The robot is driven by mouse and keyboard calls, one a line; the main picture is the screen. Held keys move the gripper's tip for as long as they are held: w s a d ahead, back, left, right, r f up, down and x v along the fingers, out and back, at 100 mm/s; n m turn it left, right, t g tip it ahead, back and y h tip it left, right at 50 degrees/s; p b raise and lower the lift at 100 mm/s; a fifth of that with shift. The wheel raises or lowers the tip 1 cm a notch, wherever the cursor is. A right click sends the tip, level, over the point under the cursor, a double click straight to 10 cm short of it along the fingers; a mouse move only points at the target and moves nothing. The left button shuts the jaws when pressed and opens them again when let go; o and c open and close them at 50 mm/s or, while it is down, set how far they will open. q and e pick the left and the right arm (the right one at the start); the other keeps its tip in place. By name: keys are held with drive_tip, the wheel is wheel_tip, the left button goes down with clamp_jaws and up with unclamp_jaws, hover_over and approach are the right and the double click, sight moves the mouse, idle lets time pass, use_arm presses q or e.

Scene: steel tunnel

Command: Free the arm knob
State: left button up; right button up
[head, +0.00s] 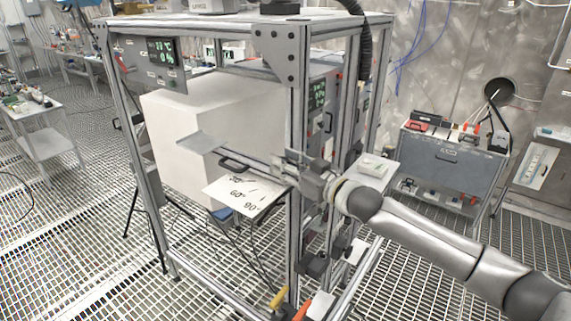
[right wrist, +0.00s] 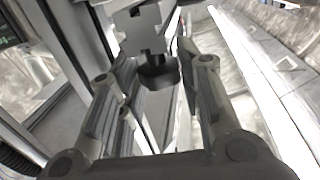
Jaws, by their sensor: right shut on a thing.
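The arm knob (right wrist: 159,76) is dark and round, on a short stem below a grey metal block (right wrist: 143,30) in the right wrist view. My right gripper (right wrist: 157,66) has its two fingers on either side of the knob and is shut on it. In the head view my right gripper (head: 308,176) is at the frame's front post, where it hides the knob. A grey swing arm (head: 240,158) reaches left from there, ending in a flat plate (head: 201,142). A white angle sheet (head: 238,196) marked 60° and 90° lies below it. My left gripper is out of view.
The aluminium frame (head: 296,120) surrounds a large white block (head: 225,115). Its posts stand close to my right gripper. A small white tray (head: 372,168) is just right of it. A grey cabinet (head: 452,158) stands at the right. Cables hang under the angle sheet.

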drive_tip(key=shift+w+d+n+g+y, duration=0.1)
drive_tip(key=shift+n+g+y, duration=0.9)
drive_tip(key=shift+g, duration=0.2)
drive_tip(key=o, duration=1)
drive_tip(key=shift+r, duration=0.1)
drive_tip(key=shift+s+d, duration=0.2)
drive_tip(key=shift+d, duration=0.15)
drive_tip(key=v, duration=0.7)
drive_tip(key=shift+s+a, duration=0.25)
drive_tip(key=shift+s, duration=0.05)
